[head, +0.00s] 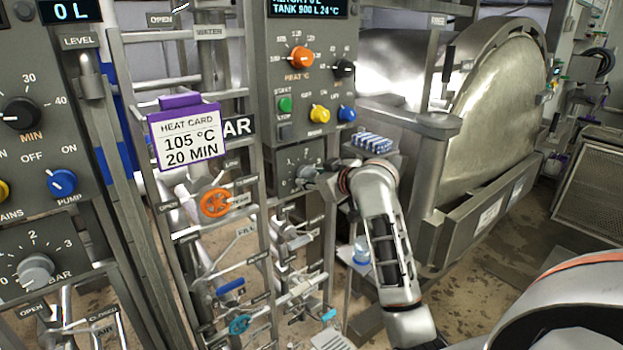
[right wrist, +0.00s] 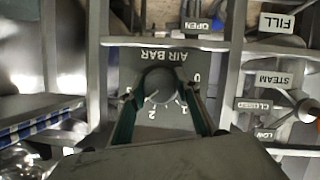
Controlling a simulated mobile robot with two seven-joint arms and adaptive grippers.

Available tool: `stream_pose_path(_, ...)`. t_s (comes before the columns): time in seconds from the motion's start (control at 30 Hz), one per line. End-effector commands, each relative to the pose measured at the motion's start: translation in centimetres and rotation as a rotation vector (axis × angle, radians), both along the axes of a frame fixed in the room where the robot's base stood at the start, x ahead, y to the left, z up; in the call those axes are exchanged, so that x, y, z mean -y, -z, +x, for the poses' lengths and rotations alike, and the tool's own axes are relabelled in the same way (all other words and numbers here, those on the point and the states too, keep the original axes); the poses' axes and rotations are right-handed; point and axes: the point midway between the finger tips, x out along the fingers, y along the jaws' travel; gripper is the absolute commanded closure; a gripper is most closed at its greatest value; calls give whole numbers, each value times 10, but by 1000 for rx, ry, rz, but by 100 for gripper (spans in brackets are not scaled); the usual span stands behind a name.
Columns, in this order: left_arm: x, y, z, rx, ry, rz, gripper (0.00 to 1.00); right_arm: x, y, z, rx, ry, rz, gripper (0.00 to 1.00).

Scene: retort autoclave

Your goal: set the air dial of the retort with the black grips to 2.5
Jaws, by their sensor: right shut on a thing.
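The grey air dial knob (right wrist: 160,87) sits under an "AIR BAR" label, upside down in the right wrist view. Its white pointer line aims near the 2, perhaps slightly towards the 3 side; the exact reading is unclear. In the head view the right gripper (head: 318,180) reaches the small dial plate (head: 288,170) below the middle panel. A black grip (head: 448,62) shows by the large steel retort door (head: 505,90). My left gripper is out of view.
Another bar dial (head: 36,270) is on the left panel. A heat card (head: 186,138) reads 105 °C, 20 min. The orange valve wheel (head: 215,202), pipes and rails crowd the area beside the dial. A blue-striped pack (head: 372,142) lies behind my right wrist.

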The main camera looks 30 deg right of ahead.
Motion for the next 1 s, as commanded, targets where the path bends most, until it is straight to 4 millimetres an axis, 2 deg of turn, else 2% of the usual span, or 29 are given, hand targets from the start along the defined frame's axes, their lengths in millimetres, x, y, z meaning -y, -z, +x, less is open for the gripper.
stream_pose_path(0.17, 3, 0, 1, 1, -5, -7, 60, 0, 3, 0, -6, 0, -2, 90)
stream_pose_path(0.2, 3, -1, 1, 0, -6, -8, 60, 0, 3, 0, -6, 0, -2, 63)
stream_pose_path(0.27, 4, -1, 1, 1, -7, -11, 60, 0, 3, 0, -6, 0, -2, 51)
stream_pose_path(0.67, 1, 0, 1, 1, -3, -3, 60, 0, 0, -3, -2, -1, -3, 51)
stream_pose_path(0.77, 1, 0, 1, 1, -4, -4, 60, 0, -5, -13, 0, 0, -3, 51)
stream_pose_path(1.0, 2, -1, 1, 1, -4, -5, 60, -1, -22, -57, -1, 0, -6, 51)
